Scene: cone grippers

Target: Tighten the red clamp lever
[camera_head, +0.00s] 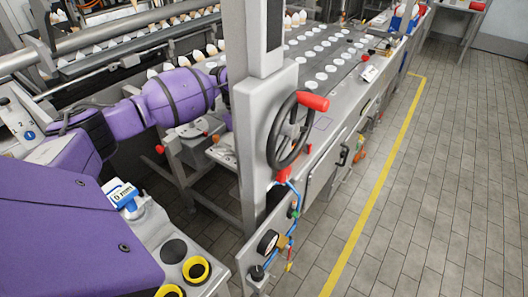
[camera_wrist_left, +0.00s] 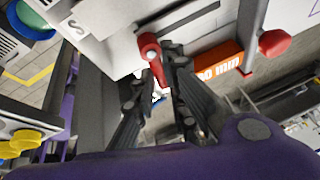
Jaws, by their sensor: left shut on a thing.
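In the left wrist view, a red lever with a rounded end (camera_wrist_left: 151,48) stands out from a pale machine surface. My left gripper (camera_wrist_left: 155,76) has its two dark fingers on either side of this lever and is shut on it. In the head view, my purple left arm reaches in from the left, and its gripper is hidden behind the grey upright column (camera_head: 251,115). I cannot make out the held lever in the head view. My right gripper is in neither view.
A black handwheel with a red grip (camera_head: 313,101) is mounted on the column. Tiled floor (camera_head: 440,190) at right is clear.

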